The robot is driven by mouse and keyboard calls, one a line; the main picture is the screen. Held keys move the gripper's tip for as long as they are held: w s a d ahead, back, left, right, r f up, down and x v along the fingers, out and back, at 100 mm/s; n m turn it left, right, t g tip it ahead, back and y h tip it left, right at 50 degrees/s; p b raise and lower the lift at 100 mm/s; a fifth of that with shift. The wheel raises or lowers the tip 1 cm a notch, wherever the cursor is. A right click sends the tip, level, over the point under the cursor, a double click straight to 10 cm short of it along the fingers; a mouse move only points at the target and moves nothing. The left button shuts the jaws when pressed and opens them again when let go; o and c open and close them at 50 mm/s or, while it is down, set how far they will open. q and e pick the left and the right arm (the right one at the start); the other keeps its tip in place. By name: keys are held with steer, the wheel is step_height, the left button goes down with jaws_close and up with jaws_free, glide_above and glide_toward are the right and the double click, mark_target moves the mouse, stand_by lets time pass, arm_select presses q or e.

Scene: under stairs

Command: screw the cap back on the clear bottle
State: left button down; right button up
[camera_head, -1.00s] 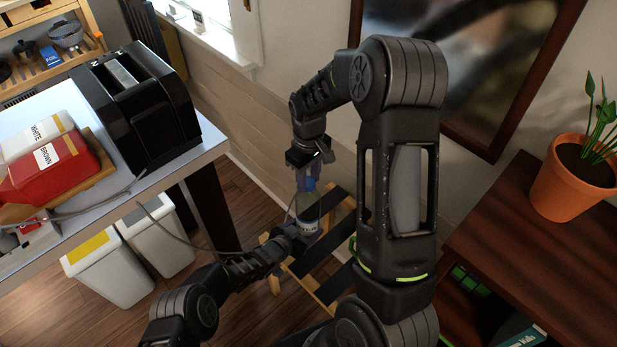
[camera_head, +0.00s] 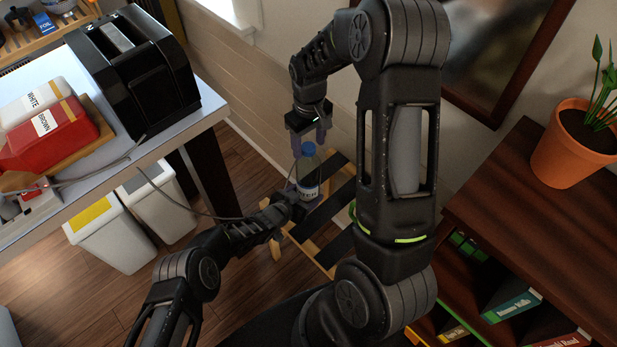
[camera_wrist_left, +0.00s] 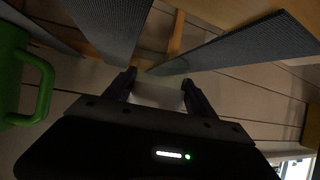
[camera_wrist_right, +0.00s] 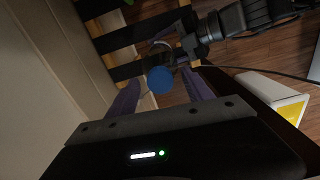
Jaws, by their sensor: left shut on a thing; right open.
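The clear bottle (camera_head: 308,174) stands upright in the head view, with a pale label and a blue cap (camera_head: 308,149) on its top. My left gripper (camera_head: 296,203) is shut on the bottle's lower part from the left. In the left wrist view a pale part of the bottle (camera_wrist_left: 158,95) shows between the fingers. My right gripper (camera_head: 309,140) is above the bottle, pointing down, with its fingers apart on both sides of the cap. In the right wrist view the blue cap (camera_wrist_right: 160,79) lies between the open fingers, apart from them. How tightly the cap sits is not clear.
The table (camera_head: 215,108) at left holds a black toaster (camera_head: 135,70) and red and white canisters (camera_head: 45,135). White bins (camera_head: 115,235) stand under it. A wooden cabinet (camera_head: 530,220) with a potted plant is at right.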

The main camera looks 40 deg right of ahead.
mark_target(309, 147)
arm_select(q)
steer(key=shift+s+a+f, duration=0.1)
steer(key=shift+f, duration=0.1)
arm_select(e)
steer(key=o, duration=0.5)
steer(key=shift+c, duration=0.2)
steer(key=shift+r, duration=3)
arm_select(q)
steer(key=c, duration=0.7)
jaws_free()
steer(key=o, duration=0.5)
steer(key=shift+r, duration=0.1)
steer(key=shift+r, duration=0.1)
steer(key=v, duration=1.1)
steer(key=shift+a+r, duration=0.1)
steer(key=shift+a, duration=0.25)
